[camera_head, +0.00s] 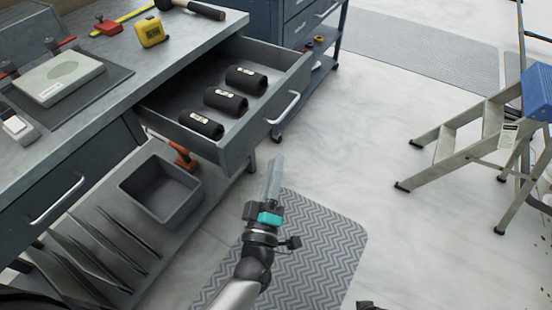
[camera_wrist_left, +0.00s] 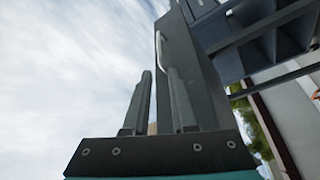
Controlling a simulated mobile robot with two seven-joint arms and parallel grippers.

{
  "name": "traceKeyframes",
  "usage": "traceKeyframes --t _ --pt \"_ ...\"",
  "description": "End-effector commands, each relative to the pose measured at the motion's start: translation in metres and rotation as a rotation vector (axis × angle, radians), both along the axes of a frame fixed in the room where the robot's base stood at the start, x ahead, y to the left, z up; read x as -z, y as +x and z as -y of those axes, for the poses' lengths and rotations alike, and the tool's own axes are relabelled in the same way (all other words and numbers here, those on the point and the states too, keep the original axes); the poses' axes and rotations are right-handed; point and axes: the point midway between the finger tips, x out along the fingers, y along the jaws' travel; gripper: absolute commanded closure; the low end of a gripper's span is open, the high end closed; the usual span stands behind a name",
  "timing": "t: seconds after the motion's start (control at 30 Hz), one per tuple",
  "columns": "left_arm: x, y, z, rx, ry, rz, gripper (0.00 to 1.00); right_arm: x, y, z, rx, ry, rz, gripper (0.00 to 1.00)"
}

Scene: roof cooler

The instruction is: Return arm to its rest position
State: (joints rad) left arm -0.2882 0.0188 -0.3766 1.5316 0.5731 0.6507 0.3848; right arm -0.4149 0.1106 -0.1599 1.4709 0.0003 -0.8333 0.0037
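My left gripper (camera_head: 273,170) is in front of the open drawer, above the floor mat, pointing away from me and clear of the drawer. In the left wrist view my left gripper (camera_wrist_left: 159,72) has its two fingers apart with nothing between them. Beyond them a grey drawer front with a pale handle (camera_wrist_left: 163,50) shows. My right gripper cannot be made out; only a small dark shape shows at the bottom edge of the head view, and I cannot tell what it is.
An open drawer (camera_head: 262,122) holding three black cylinders (camera_head: 226,101) juts from the workbench (camera_head: 150,66). A grey bin (camera_head: 160,190) stands on the lower shelf. A patterned mat (camera_head: 322,240) lies below my gripper. A stepladder (camera_head: 470,135) stands right; floor between is clear.

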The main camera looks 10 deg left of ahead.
Motion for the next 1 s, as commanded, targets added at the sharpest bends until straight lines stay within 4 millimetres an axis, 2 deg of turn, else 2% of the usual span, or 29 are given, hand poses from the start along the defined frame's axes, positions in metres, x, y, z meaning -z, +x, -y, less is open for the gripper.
traceKeyframes --t 0.27,0.37,0.47,0.5,0.57,0.6,0.67,0.7,0.83,0.9,1.0 --pt "0.005 0.000 0.000 0.006 0.019 -0.016 0.75 0.001 -0.001 0.001 -0.002 -0.002 -0.002 0.50" --pt "0.031 -0.002 0.002 0.038 0.107 -0.095 0.75 0.005 -0.005 0.004 -0.002 -0.006 -0.005 0.50" --pt "0.084 -0.013 0.001 0.103 0.275 -0.251 0.75 0.015 -0.014 0.011 -0.002 -0.013 -0.010 0.50" --pt "0.111 -0.022 -0.002 0.138 0.358 -0.331 0.75 0.019 -0.019 0.014 -0.004 -0.017 -0.011 0.50" --pt "0.153 -0.040 -0.011 0.194 0.482 -0.459 0.75 0.025 -0.027 0.020 -0.005 -0.021 -0.013 0.50" --pt "0.179 -0.055 -0.019 0.234 0.563 -0.542 0.75 0.029 -0.032 0.024 -0.005 -0.025 -0.014 0.50" --pt "0.215 -0.081 -0.033 0.292 0.672 -0.665 0.75 0.034 -0.040 0.029 -0.005 -0.030 -0.015 0.50" --pt "0.236 -0.100 -0.044 0.332 0.739 -0.745 0.75 0.037 -0.045 0.033 -0.005 -0.033 -0.014 0.50" --pt "0.291 -0.170 -0.084 0.465 0.932 -0.996 0.75 0.043 -0.064 0.045 -0.006 -0.043 -0.016 0.50" --pt "0.310 -0.207 -0.106 0.533 1.012 -1.115 0.75 0.045 -0.072 0.050 -0.006 -0.047 -0.016 0.50" --pt "0.326 -0.251 -0.131 0.617 1.094 -1.249 0.75 0.047 -0.082 0.057 -0.005 -0.053 -0.018 0.50"
